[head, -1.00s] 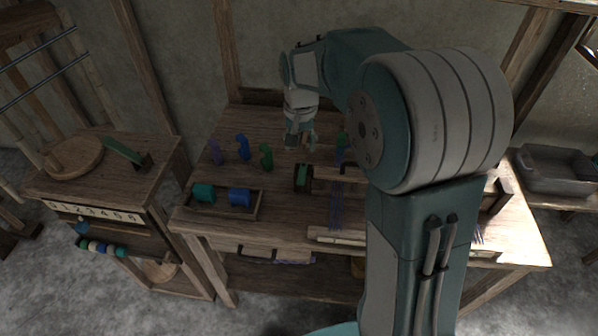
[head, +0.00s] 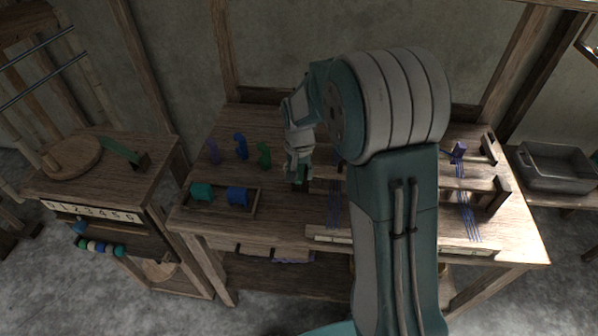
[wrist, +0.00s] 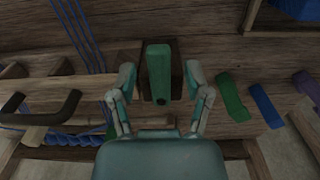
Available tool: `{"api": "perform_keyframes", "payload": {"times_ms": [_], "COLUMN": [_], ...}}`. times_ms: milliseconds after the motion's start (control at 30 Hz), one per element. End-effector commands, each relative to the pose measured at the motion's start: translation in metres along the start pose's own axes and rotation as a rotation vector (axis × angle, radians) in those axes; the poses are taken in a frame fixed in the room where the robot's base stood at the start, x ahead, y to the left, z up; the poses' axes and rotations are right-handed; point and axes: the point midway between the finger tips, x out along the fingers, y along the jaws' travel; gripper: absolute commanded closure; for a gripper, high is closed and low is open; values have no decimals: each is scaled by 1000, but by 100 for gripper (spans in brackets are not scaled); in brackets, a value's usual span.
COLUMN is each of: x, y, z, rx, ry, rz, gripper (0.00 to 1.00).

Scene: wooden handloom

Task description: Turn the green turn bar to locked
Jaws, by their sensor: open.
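The green turn bar (wrist: 158,70) is a short upright-looking block with a dark round spot near its lower end in the wrist view. It sits on a dark wooden mount on the loom table. My gripper (wrist: 161,82) is open, with one finger on each side of the bar and a gap visible on both sides. In the head view my gripper (head: 299,166) is directly over the bar (head: 299,186), covering most of it. Any lock marking is not visible.
Green (head: 264,155), blue (head: 240,146) and purple (head: 213,152) pieces stand left of my gripper. A tray (head: 256,203) holds teal and blue spools. Blue threads (wrist: 84,38) and a dark handle (wrist: 40,105) lie left in the wrist view. Another green bar (head: 122,150) is on the side cabinet.

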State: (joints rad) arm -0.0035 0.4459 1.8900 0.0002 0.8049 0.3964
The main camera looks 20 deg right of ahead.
Motion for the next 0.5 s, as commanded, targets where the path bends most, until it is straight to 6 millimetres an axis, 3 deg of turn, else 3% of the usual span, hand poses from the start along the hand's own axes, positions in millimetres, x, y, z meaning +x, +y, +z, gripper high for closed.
{"api": "perform_keyframes", "payload": {"times_ms": [100,133,267,500], "x": [0,0,0,0], "y": [0,0,0,0], "z": [0,0,0,0], "rx": [0,0,0,-1], "ry": [0,0,0,-1], "rz": [0,0,0,0], "gripper": [37,42,100,100]}}
